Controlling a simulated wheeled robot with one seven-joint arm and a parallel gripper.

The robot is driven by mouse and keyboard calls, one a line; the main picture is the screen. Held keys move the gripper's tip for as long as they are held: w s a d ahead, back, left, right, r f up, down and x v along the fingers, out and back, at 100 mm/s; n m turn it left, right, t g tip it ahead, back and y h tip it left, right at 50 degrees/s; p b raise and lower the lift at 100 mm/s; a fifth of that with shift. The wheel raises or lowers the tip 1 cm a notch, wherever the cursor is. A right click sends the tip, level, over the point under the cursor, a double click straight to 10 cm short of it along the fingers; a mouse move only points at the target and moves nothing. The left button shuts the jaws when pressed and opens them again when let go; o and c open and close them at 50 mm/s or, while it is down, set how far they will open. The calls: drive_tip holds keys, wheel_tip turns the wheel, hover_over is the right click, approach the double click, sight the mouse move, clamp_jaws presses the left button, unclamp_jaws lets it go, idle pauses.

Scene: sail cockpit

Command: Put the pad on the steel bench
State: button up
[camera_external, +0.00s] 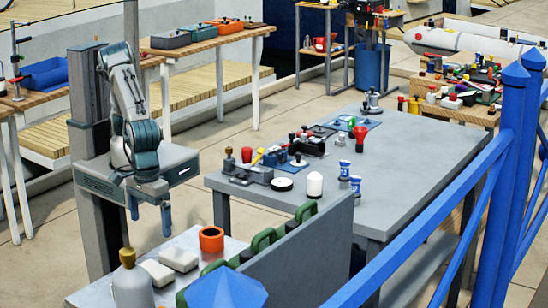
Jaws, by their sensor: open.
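My gripper (150,213) points down with its two blue fingers apart, open and empty. It is above and behind the near metal-topped surface, left of the large grey steel bench (420,160). Two pale, rounded blocks that look like pads, one nearer (158,272) and one farther (180,259), lie side by side on the near surface (205,262), below and in front of my gripper. I cannot tell which one is the pad.
Green handles (264,239) line a grey panel (300,262). Tools and cups crowd the steel bench's left and middle; its right side is clear. A blue railing (440,215) crosses the foreground.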

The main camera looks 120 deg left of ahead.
drive_tip(key=s+a+r+m, duration=0.2)
drive_tip(key=a+r+m, duration=0.15)
drive_tip(key=a, duration=0.45)
drive_tip(key=s+a+r+m+t+h, duration=0.15)
drive_tip(key=a+r, duration=0.25)
drive_tip(key=a, duration=0.4)
drive_tip(key=s+a+r+m+g, duration=0.1)
drive_tip(key=s+a+r+m, duration=0.25)
drive_tip(key=a, duration=0.55)
drive_tip(key=s+a+m+t, duration=0.1)
drive_tip(key=s+a+m, duration=0.3)
drive_tip(key=s, duration=0.5)
drive_tip(key=s+a+f+m+t+y, duration=0.1)
drive_tip(key=s+a+m, duration=0.3)
drive_tip(key=s+a, duration=0.5)
drive_tip(key=shift+a+f+m, duration=0.3)
drive_tip(key=shift+m, duration=0.05)
drive_tip(key=shift+t+y, duration=0.25)
wheel_tip(320, 180, up, 6)
drive_tip(key=p, duration=0.5)
drive_tip(key=shift+s, duration=0.15)
